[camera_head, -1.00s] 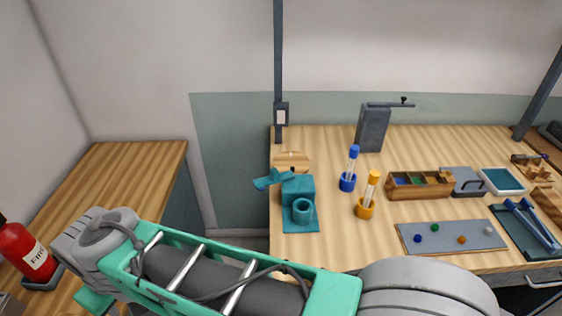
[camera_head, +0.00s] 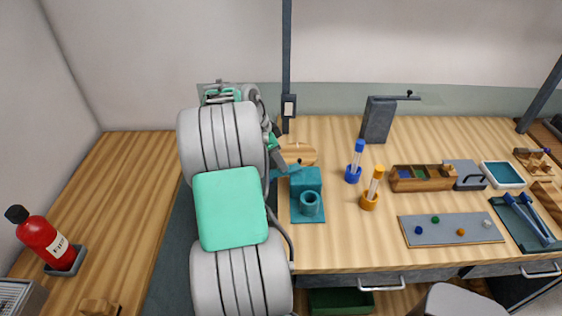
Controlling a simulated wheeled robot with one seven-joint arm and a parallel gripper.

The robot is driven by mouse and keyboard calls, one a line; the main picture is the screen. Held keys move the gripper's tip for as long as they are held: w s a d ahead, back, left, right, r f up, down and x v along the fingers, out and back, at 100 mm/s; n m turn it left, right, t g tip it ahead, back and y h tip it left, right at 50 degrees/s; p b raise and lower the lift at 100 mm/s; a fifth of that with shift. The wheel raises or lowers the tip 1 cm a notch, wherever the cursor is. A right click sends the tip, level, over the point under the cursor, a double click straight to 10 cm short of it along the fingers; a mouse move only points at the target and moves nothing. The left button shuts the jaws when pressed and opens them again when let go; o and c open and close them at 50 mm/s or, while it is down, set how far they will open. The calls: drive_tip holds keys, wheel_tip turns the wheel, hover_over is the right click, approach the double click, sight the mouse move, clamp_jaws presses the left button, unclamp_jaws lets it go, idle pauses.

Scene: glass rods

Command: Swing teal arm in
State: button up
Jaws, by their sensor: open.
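The teal fixture stands at the left end of the workbench, with a block (camera_head: 305,180) and a round open cup (camera_head: 309,203) on a flat base. Its teal arm (camera_head: 286,170) sticks out to the left from the block's top, away from the cup. My arm covers the left surroundings of the teal arm. My gripper (camera_head: 277,155) is open, just left of and close to the teal arm's outer end. My own wrist partly hides the jaws, and I cannot tell whether they touch the teal arm.
A round wooden piece (camera_head: 300,153) lies behind the fixture. Blue (camera_head: 354,165) and orange (camera_head: 370,190) holders with rods stand to its right. Farther right are a divided wooden box (camera_head: 421,185) and a grey board (camera_head: 450,238). A dark post (camera_head: 286,60) rises behind.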

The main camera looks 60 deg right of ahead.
drive_tip(key=shift+x, duration=1.5)
drive_tip(key=shift+c, duration=0.4)
clamp_jaws()
